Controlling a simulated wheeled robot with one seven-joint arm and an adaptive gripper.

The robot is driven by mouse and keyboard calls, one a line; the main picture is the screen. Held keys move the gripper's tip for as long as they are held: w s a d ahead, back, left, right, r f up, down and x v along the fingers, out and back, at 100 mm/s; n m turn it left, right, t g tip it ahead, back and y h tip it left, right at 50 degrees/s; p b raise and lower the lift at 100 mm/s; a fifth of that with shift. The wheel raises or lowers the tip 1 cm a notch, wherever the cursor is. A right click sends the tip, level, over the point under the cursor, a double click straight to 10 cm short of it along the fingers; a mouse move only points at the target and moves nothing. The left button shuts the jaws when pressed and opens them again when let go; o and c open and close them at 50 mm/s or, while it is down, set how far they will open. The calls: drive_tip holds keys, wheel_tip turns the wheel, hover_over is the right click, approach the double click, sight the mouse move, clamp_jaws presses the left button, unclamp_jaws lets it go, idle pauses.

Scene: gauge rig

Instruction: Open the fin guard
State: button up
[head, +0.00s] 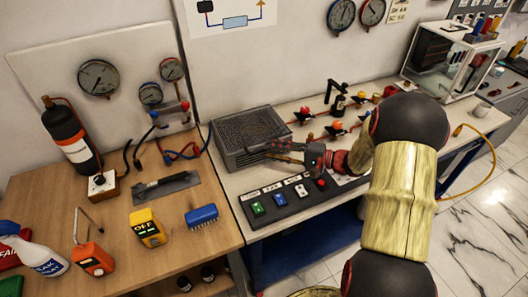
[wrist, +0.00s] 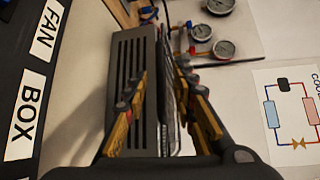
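The fin guard is the dark mesh face on top of a grey slotted metal box (head: 250,135) on the white bench. It lies flat on the box, as far as I can see. In the wrist view the slotted side of the box (wrist: 130,65) and the mesh guard (wrist: 168,75), seen nearly edge-on, show ahead of my fingers. My gripper (head: 278,152) is at the box's right side, near its top edge. In the wrist view my gripper (wrist: 166,105) has its two fingers spread on either side of the guard's edge. Contact cannot be told.
A black switch panel (head: 285,198) with labelled buttons lies in front of the box. Hoses and gauges (head: 172,69) are to the left, and red valves (head: 305,116) stand behind to the right. A wooden bench (head: 90,205) with tools adjoins at left.

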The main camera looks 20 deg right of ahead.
drive_tip(key=shift+b+x, duration=0.35)
drive_tip(key=shift+x, duration=1.5)
drive_tip(key=shift+c, duration=0.4)
drive_tip(key=shift+a, duration=0.1)
clamp_jaws()
drive_tip(key=shift+s+f, duration=0.1)
drive_tip(key=shift+f, duration=0.15)
